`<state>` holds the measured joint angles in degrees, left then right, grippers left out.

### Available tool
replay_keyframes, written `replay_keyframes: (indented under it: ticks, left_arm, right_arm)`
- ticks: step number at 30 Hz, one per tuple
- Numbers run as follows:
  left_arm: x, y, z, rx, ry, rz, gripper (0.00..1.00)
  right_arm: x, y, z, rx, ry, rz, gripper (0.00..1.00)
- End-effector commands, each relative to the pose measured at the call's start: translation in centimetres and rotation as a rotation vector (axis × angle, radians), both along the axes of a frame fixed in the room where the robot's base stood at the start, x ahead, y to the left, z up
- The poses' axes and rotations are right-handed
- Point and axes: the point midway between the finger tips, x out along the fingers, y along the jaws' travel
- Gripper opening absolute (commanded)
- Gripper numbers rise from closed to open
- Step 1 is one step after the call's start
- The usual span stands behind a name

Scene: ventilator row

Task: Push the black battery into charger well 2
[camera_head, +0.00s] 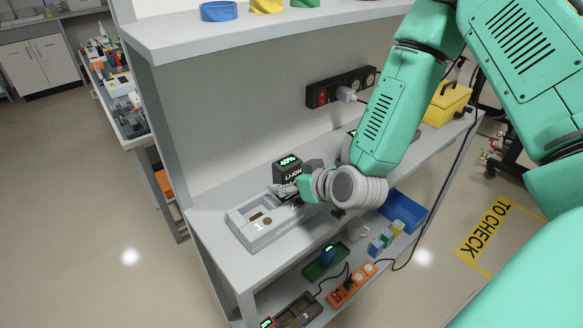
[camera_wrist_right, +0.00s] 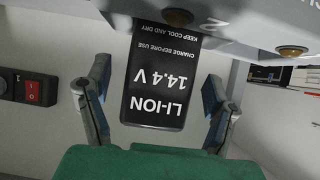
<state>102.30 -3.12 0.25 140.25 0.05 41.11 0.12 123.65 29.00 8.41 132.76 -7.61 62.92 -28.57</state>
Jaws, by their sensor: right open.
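The black battery (camera_head: 288,163) stands at the back of the grey charger (camera_head: 245,235) in the head view, its green display lit. My right gripper (camera_head: 284,190) is low at the battery's near side and hides its lower end, so I cannot tell how deep it sits in well 2. Charger well 1 (camera_head: 258,217) shows empty at the left. In the right wrist view the battery (camera_wrist_right: 155,90) appears upside down, between the spread fingers of the right gripper (camera_wrist_right: 155,92), with gaps on both sides. The charger (camera_wrist_right: 235,22) crosses the top there. My left gripper is not in view.
A power strip (camera_head: 341,87) is on the back panel, and a yellow box (camera_head: 447,103) stands at the bench's right end. The lower shelf holds a blue bin (camera_head: 404,210), an orange socket strip (camera_head: 352,285) and a dark charger (camera_head: 298,312).

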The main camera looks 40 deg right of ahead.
Motion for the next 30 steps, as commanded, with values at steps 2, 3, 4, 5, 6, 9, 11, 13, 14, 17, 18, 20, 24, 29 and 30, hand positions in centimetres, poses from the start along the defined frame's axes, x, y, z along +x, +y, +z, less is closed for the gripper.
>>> replay_keyframes:
  ticks: [2,3,4,5,6,9,11,13,14,17,18,20,24,29,30]
  left_arm:
    - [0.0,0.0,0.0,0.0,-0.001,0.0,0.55]
    - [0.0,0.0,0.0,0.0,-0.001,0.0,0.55]
    - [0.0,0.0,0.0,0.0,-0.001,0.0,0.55]
    - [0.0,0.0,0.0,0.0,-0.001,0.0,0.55]
    - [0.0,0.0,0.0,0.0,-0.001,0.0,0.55]
    - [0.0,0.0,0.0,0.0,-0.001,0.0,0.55]
    - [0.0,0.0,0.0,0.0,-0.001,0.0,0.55]
    - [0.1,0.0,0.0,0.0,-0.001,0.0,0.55]
    - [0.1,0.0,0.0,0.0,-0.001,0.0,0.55]
    - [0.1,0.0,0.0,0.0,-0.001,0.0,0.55]
    - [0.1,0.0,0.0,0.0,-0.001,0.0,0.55]
    - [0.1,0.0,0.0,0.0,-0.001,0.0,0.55]
    - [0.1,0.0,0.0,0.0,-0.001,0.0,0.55]
    - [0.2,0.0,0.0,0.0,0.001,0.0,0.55]
    - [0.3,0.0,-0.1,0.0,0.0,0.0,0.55]
  right_arm:
    - [0.1,0.0,1.2,-0.001,-0.005,0.001,0.77]
    - [0.1,0.0,1.8,0.0,-0.007,0.001,0.77]
    - [0.1,0.0,2.3,0.0,-0.006,0.001,0.77]
    - [0.2,0.0,2.9,0.0,-0.007,0.001,0.77]
    - [0.2,0.0,3.7,-0.001,-0.009,0.001,0.77]
    - [0.2,0.0,5.5,-0.002,-0.008,0.0,0.77]
    - [0.2,0.0,6.5,-0.001,-0.008,0.001,0.77]
    - [0.2,0.0,7.5,0.0,-0.006,0.001,0.77]
    - [0.2,0.0,7.9,0.0,-0.007,0.001,0.77]
    - [0.2,-0.1,8.8,0.0,-0.004,0.0,0.77]
    - [0.2,-0.1,9.0,0.0,-0.004,0.0,0.77]
    - [0.2,-0.1,9.3,0.001,-0.004,-0.001,0.77]
    - [0.2,-0.1,9.4,0.001,-0.001,-0.001,0.77]
    - [0.2,-0.1,9.4,0.001,-0.002,-0.001,0.77]
    - [0.2,-0.1,9.4,0.001,-0.002,-0.001,0.77]
